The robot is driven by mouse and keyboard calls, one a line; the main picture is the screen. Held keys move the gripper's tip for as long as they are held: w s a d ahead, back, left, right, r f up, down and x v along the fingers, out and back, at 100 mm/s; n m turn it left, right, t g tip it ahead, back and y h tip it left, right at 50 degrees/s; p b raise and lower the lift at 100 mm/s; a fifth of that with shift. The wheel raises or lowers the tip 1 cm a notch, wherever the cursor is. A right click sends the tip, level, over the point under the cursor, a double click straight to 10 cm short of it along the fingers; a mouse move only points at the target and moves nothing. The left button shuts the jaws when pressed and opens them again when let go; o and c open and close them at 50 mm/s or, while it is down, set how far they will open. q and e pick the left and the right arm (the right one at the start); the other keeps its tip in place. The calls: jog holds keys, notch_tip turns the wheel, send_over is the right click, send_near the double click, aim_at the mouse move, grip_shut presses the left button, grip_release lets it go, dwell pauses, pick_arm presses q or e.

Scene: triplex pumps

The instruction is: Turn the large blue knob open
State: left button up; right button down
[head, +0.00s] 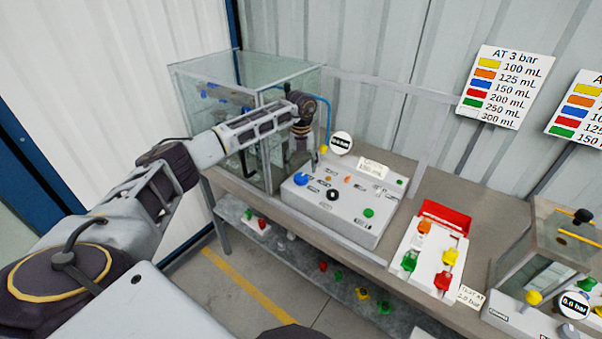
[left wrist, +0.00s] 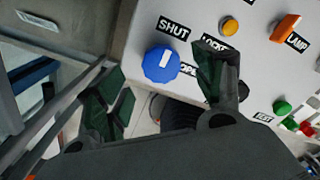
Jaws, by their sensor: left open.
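The large blue knob (head: 301,179) sits at the left end of the white-grey control box on the bench. In the left wrist view the blue knob (left wrist: 161,64) has a white pointer mark, and labels reading SHUT and OPEN, the latter partly hidden, stand by it. My left gripper (head: 297,158) hangs pointing down just above the knob. In the left wrist view the open green-padded fingers of the left gripper (left wrist: 160,80) stand either side of the knob, with visible gaps; no contact shows. My right gripper is not in view.
The control box (head: 335,218) also bears a black knob (head: 333,195), a green button (head: 369,213) and a round gauge (head: 341,143). A glass tank (head: 215,110) stands close behind my left arm. A tray of coloured valves (head: 428,250) lies to the right.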

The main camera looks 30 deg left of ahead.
aim_at(301, 175)
pick_arm(q)
jog(key=shift+f, duration=2.15)
jog(key=c, duration=1)
